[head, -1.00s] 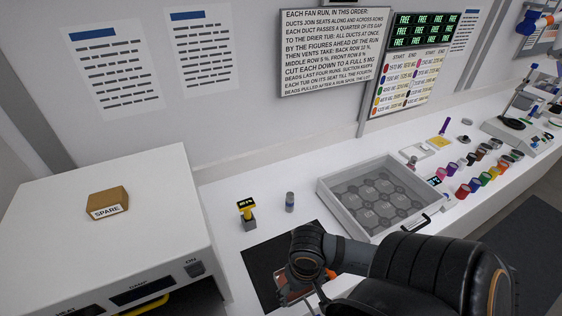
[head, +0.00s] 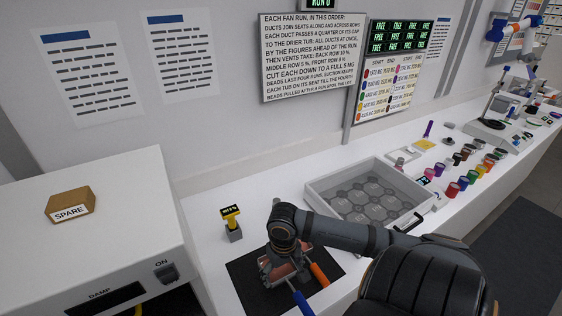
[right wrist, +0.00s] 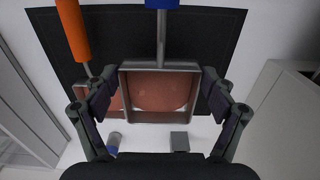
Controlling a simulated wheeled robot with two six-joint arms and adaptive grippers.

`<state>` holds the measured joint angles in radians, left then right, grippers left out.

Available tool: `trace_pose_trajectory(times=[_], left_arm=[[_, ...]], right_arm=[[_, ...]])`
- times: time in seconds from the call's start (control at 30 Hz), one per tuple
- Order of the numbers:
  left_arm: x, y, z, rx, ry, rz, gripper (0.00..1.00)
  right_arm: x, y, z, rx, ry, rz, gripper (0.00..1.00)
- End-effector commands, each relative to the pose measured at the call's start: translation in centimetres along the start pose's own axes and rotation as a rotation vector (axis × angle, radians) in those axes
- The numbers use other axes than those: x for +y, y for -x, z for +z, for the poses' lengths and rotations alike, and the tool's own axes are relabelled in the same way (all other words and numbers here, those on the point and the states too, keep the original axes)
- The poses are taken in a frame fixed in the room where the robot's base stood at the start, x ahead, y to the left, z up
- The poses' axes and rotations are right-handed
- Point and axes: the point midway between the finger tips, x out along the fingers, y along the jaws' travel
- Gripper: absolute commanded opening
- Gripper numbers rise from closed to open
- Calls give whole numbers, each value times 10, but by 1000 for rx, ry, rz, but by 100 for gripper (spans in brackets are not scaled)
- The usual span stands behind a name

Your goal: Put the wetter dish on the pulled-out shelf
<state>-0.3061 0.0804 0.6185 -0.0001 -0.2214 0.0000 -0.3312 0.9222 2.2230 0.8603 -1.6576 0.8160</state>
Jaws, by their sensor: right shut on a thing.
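My right gripper (head: 284,268) is over the dark mat (head: 240,280). The right wrist view shows its fingers (right wrist: 160,105) shut on the sides of a square-framed dish (right wrist: 160,92) with reddish-brown contents and a blue handle (right wrist: 162,4). A second dish (right wrist: 98,124) with an orange handle (right wrist: 72,30) lies partly hidden at its left. In the head view the blue handle (head: 301,303) and orange handle (head: 319,274) point toward the front. I cannot tell whether the held dish is off the mat. The pulled-out shelf cannot be made out. My left gripper is not in view.
A white cabinet (head: 100,225) with a DAMP display stands left, bearing a SPARE block (head: 70,205). A yellow-topped meter (head: 231,222) stands behind the mat.

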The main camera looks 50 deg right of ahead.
Motion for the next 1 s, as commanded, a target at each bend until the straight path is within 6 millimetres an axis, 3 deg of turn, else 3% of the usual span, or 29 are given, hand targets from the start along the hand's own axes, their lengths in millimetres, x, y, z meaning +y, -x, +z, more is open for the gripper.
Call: trace_pose_trajectory(times=[0.03, 0.2, 0.37, 0.6, 0.93, 0.97, 1.0], left_arm=[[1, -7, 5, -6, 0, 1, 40], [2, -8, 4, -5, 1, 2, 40], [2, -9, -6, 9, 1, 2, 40], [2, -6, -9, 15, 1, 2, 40], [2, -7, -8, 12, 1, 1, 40], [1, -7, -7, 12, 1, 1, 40], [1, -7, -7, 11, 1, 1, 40]], right_arm=[[1, -12, -8, 1, -7, -5, 40], [6, -26, -22, 2, -1, 0, 40], [7, -30, -25, 1, 1, 1, 40], [8, -62, -27, -2, 1, 0, 40], [8, -66, -27, 1, 2, 3, 40], [8, -67, -27, 0, 2, 3, 86], [8, -66, -27, 1, 2, 3, 91]])
